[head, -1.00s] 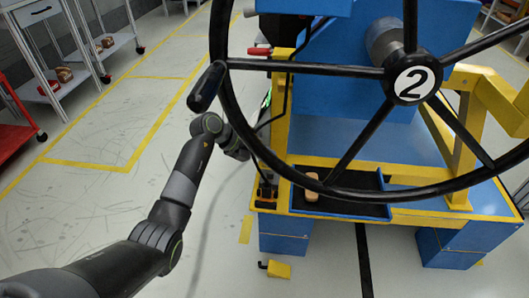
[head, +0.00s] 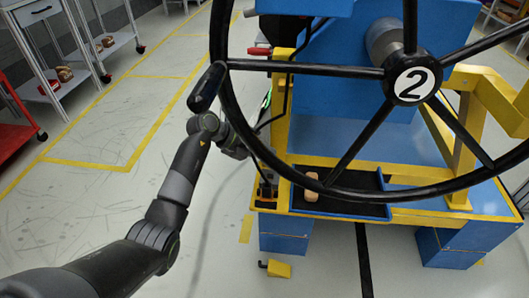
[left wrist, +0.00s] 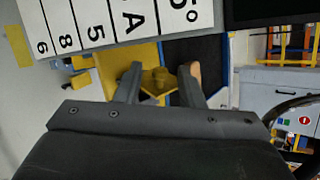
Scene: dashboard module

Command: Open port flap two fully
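I cannot clearly pick out port flap two in these frames. The large black handwheel (head: 345,68), with a white hub marked 2 (head: 412,86), stands in front of the blue and yellow module (head: 350,140). My left arm reaches to the module's left side, and its gripper is mostly hidden behind the wheel rim in the head view. In the left wrist view my left gripper (left wrist: 160,83) has its fingers apart, with a yellow part with a round knob (left wrist: 162,74) showing between or beyond them. Contact cannot be told. My right gripper is not in view.
A white panel with black characters (left wrist: 105,22) lies close to the left gripper in the wrist view. A tray (head: 350,208) on the module holds a tan block (head: 311,187). Grey shelving (head: 75,50) stands at the far left. The floor left of the module is mostly clear.

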